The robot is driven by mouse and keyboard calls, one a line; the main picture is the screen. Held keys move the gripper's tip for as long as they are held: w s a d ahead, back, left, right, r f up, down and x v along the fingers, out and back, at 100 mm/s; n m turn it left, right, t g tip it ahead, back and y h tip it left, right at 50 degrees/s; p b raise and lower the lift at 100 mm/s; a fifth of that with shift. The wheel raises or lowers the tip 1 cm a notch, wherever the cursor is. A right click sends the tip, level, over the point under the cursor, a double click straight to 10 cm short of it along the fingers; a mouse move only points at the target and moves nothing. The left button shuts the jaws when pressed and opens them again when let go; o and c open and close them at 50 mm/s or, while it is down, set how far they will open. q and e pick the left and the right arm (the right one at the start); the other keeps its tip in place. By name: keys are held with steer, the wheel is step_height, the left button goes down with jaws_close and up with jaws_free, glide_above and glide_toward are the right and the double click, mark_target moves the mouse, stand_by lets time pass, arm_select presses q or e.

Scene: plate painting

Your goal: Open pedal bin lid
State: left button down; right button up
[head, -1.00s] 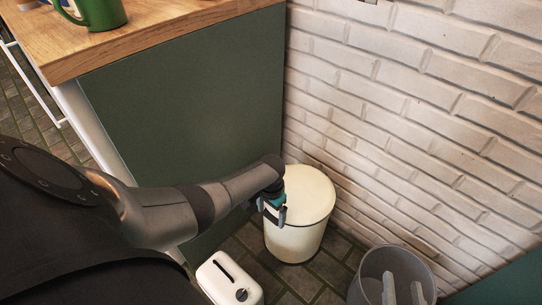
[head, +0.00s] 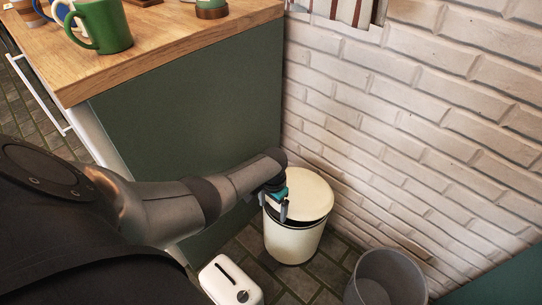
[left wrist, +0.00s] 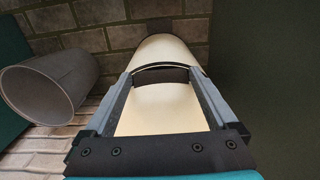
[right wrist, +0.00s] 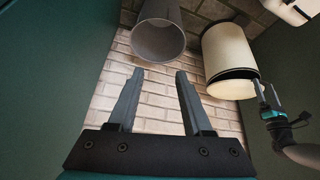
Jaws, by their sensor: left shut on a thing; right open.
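The cream pedal bin (head: 292,243) stands on the floor between the green cabinet side and the brick wall. Its lid (head: 300,194) is slightly raised on the near side, with a dark gap under the rim. The bin and gap also show in the right wrist view (right wrist: 226,50). My left gripper (head: 284,211) is shut on the lid at its near left edge. In the left wrist view, its fingers (left wrist: 160,72) straddle the lid (left wrist: 160,110). My right gripper (right wrist: 160,72) is open and empty in the right wrist view. The bin's pedal cannot be made out.
A grey open bin (head: 388,280) stands to the right of the pedal bin. A white toaster (head: 230,281) is at the lower left. The wooden counter (head: 190,30) with a green mug (head: 103,25) is above. The brick wall (head: 420,130) closes the right side.

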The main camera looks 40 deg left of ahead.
arm_select(q)
steer(key=shift+w+d+r, duration=0.1)
steer(key=shift+w+r, duration=0.45)
steer(key=shift+r, duration=0.1)
steer(key=shift+w+r+p, duration=0.35)
steer(key=shift+r+p, duration=0.35)
steer(key=shift+r, duration=0.1)
steer(key=shift+w+r+p, duration=0.25)
steer(key=shift+r, duration=0.2)
steer(key=shift+w+r+p, duration=0.2)
steer(key=shift+r+p, duration=0.05)
steer(key=shift+r, duration=0.2)
steer(key=shift+w+d+r+p, duration=0.1)
steer(key=shift+w+r+p, duration=0.1)
steer(key=shift+w+r, duration=0.25)
steer(key=shift+w+d+r+p, duration=0.1)
steer(key=shift+w+r+p, duration=0.1)
steer(key=shift+r, duration=0.35)
steer(key=shift+w+r, duration=1.1)
steer(key=shift+r, duration=0.25)
arm_select(e)
step_height(320, 180, down, 8)
steer(key=s+g, duration=0.1)
steer(key=g, duration=0.1)
steer(key=shift+s+d+r, duration=0.15)
steer(key=shift+d+r, duration=0.05)
steer(key=shift+d, duration=0.2)
